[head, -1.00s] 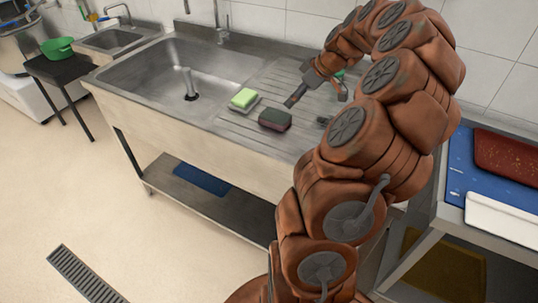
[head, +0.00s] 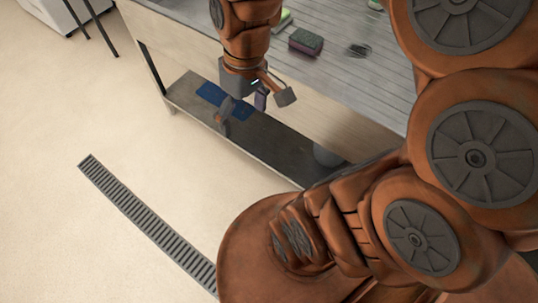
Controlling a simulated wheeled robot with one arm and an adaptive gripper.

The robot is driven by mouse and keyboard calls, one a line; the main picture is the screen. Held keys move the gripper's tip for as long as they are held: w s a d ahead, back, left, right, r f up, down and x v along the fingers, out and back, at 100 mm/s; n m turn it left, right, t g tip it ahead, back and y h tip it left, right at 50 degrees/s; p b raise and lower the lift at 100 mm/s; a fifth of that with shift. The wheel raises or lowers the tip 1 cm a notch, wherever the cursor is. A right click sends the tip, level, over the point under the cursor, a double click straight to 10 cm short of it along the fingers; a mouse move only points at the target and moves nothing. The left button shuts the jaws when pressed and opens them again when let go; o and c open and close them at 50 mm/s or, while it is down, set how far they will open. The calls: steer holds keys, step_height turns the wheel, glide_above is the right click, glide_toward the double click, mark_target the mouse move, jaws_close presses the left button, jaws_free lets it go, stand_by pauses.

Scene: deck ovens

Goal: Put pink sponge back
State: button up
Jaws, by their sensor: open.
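The pink sponge (head: 305,41) lies on the ribbed drainboard of the sink unit (head: 352,68), in the upper middle of the head view. Its dark scouring side is on top and a thin pinkish side shows below. My gripper (head: 254,108) points down with its fingers spread, in front of the sink unit. In the picture it is below and left of the sponge, apart from it, with no sponge held. A green sponge (head: 283,18) lies just behind the pink one, partly hidden by my arm.
A blue flat item (head: 212,94) lies on the lower shelf (head: 187,96). A rounded grey object (head: 327,155) is also down there. A floor drain grate (head: 145,222) crosses the open floor at left. My arm covers much of the right side.

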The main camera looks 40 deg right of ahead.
steer(key=s+a+f+m+g+h, duration=0.1)
steer(key=s+f+m, duration=0.1)
steer(key=s, duration=0.8)
steer(key=shift+f+h, duration=0.3)
steer(key=shift+f, duration=0.05)
